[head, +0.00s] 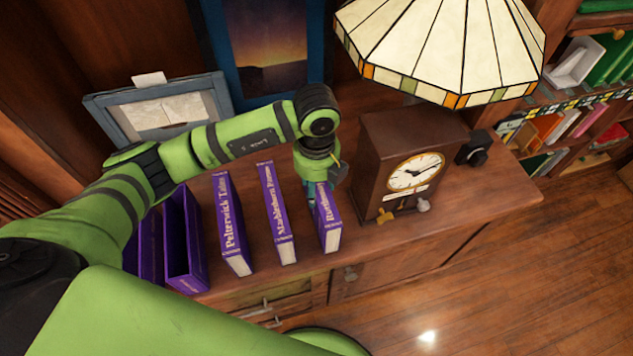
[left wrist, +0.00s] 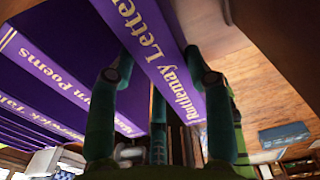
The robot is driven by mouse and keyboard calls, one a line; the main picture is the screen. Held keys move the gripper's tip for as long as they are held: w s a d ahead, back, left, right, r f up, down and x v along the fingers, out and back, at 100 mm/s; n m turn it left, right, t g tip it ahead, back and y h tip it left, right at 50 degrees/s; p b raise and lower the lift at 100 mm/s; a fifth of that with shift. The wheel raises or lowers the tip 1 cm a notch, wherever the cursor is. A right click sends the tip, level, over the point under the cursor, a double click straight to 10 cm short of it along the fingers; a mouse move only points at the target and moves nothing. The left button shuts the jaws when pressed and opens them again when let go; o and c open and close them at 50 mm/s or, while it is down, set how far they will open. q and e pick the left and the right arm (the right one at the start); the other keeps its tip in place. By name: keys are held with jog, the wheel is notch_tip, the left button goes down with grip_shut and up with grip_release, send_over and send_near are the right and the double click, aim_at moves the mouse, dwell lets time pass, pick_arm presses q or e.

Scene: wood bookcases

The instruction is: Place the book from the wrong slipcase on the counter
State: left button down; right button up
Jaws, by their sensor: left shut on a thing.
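A purple book lettered Ruttlemay Letters (head: 328,222) is upright at the right end of a row on the wooden counter (head: 400,252). My left gripper (head: 313,194) is shut on it from behind; in the left wrist view its fingers (left wrist: 160,60) lie on both sides of the book (left wrist: 165,70). I cannot tell whether its base touches the counter. The purple Marblethorn Poems (head: 277,215) and Pelterwick Tales (head: 234,225) stand to its left, apart. Two purple slipcases (head: 184,245) stand further left; the nearer one looks open and empty, and my arm partly hides the other.
A brown clock (head: 390,150) stands close to the right of the held book, with a stained-glass lamp (head: 440,45) above it. A grey-framed picture (head: 165,108) leans at the back left. The counter's front right is clear. Bookshelves (head: 590,110) stand at the far right.

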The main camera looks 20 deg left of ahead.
pick_arm(q)
jog(key=shift+f, duration=0.1)
jog(key=c, duration=0.5)
grip_release()
jog(key=shift+c, duration=0.2)
notch_tip(320, 180, up, 12)
jog(key=b, duration=0.2)
